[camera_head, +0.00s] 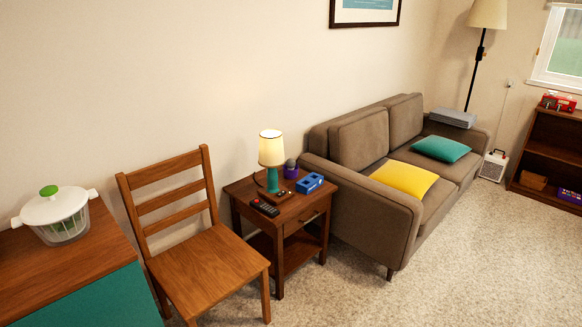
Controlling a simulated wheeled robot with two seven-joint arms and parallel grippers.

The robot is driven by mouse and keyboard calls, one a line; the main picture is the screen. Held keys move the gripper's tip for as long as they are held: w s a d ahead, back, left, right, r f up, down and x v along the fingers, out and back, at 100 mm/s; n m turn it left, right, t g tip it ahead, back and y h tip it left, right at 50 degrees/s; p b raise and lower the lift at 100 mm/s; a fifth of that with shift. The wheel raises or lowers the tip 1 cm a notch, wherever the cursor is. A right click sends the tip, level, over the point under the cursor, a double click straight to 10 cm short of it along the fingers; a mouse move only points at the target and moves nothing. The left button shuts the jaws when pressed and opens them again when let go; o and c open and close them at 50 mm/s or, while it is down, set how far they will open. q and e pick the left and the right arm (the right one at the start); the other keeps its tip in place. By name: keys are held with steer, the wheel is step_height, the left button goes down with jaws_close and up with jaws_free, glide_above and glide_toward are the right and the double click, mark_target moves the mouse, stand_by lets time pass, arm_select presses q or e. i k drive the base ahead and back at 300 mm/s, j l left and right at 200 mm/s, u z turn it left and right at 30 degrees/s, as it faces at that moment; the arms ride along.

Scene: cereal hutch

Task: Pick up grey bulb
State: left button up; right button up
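A small purple object with a rounded greyish top (291,168) stands on the wooden side table (258,192), just right of the lit lamp (271,152). The greyish top may be the grey bulb, but it is too small to tell. Nothing else that I can see is clearly a grey bulb. Neither of my grippers is in view.
A blue device (310,183) and a dark remote (264,207) lie on the side table. A wooden chair (208,264) stands left of it and a brown sofa (365,206) right. A cabinet (95,262) stands at left. Carpet (450,275) is clear at front right.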

mark_target(290, 164)
steer(key=i+l+u, duration=0.15)
steer(key=i+l, duration=0.15)
steer(key=i, duration=0.2)
steer(key=i+l+u, duration=0.15)
steer(key=i+l, duration=0.25)
steer(key=i+l+u, duration=0.15)
steer(key=i+l, duration=0.3)
steer(key=i+l+u, duration=0.15)
steer(key=i+l, duration=0.35)
steer(key=i+l+u, duration=0.15)
steer(key=i+l, duration=0.3)
steer(key=i+l+u, duration=0.15)
steer(key=i+l, duration=0.25)
steer(key=l, duration=0.3)
